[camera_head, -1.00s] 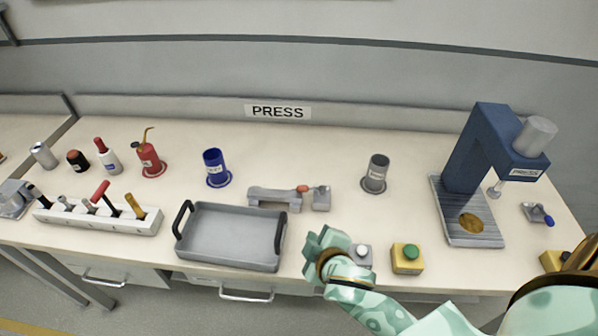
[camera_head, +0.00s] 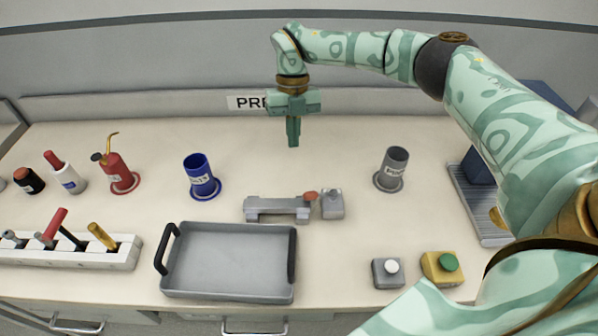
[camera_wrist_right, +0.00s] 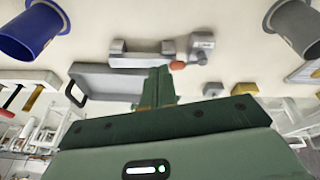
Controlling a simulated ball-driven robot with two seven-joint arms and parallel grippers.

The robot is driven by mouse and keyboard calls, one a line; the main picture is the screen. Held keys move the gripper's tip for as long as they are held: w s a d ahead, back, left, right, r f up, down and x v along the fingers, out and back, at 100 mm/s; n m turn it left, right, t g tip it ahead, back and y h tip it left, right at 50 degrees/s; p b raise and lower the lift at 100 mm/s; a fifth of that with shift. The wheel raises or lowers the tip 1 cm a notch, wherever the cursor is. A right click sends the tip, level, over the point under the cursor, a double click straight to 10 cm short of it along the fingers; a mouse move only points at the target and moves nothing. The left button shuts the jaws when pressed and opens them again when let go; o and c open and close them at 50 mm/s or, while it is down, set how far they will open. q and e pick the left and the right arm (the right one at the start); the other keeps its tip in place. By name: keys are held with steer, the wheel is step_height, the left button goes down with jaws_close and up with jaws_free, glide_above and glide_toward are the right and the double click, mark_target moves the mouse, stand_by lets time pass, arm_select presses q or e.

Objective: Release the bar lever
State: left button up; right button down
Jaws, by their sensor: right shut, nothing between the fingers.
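The bar lever (camera_head: 278,206) is a low grey bar on the bench, with a red-orange knob (camera_head: 310,196) at its right end. A small grey block (camera_head: 332,206) sits just right of the knob. In the right wrist view the bar (camera_wrist_right: 138,59), its orange knob (camera_wrist_right: 177,65) and the block (camera_wrist_right: 203,44) show beyond the fingers. My right gripper (camera_head: 293,138) points down behind the bar, apart from it. Its fingers (camera_wrist_right: 158,80) are shut with nothing between them. My left gripper is not in view.
A grey tray (camera_head: 228,294) with black handles lies in front of the bar. A blue cup (camera_head: 201,178) and a grey cup (camera_head: 393,172) stand on either side. Two button boxes (camera_head: 388,275) are at the front right. My right arm partly covers the blue press (camera_head: 477,168).

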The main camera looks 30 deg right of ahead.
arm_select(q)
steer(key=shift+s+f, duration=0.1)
arm_select(e)
steer(key=shift+w+d+r+m+h, duration=0.1)
steer(key=shift+d+r+m+h, duration=0.15)
steer(key=shift+d+r, duration=0.3)
steer(key=shift+w+d+r+m+h, duration=0.15)
steer(key=shift+d+r+m, duration=0.15)
steer(key=shift+d, duration=0.4)
steer(key=shift+s, duration=0.1)
